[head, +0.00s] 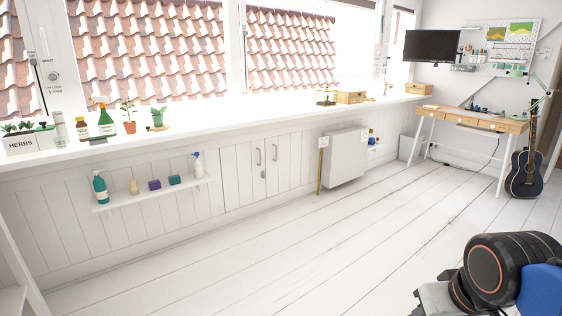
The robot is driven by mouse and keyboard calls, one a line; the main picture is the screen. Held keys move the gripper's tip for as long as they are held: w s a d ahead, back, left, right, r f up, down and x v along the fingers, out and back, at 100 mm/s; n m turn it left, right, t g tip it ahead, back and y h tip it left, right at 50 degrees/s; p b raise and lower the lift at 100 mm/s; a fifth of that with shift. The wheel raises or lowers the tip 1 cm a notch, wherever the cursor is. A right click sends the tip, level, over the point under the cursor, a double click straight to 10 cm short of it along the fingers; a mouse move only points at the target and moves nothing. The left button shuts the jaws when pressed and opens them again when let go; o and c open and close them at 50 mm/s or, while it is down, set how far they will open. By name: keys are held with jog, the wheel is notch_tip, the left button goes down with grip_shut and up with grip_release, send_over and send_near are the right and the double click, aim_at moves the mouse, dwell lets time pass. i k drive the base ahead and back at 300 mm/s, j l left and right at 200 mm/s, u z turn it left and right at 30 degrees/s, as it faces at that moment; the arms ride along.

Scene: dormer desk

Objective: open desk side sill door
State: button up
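A pair of white panelled cupboard doors is set in the wall below the long window sill, near the middle of the head view. Part of my arm shows at the lower right, well away from the doors. My gripper is not in view.
A white radiator (345,157) and a wooden stick (320,170) stand right of the doors. A low shelf (125,200) with bottles and small boxes is left. The desk (470,120) and guitar (527,171) are far right. The plank floor (290,250) before the doors is clear.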

aim_at(283, 152)
jog(key=i+l+u, duration=0.15)
jog(key=i+l, duration=0.15)
jog(key=i, duration=0.4)
jog(key=i+l+u, duration=0.15)
jog(key=i+l, duration=0.2)
jog(key=i, duration=0.35)
jog(key=i+l+u, duration=0.15)
jog(key=i+l, duration=0.3)
jog(key=i, duration=0.25)
jog(key=i+l+u, duration=0.15)
jog(key=i+l, duration=0.4)
jog(key=i, duration=0.1)
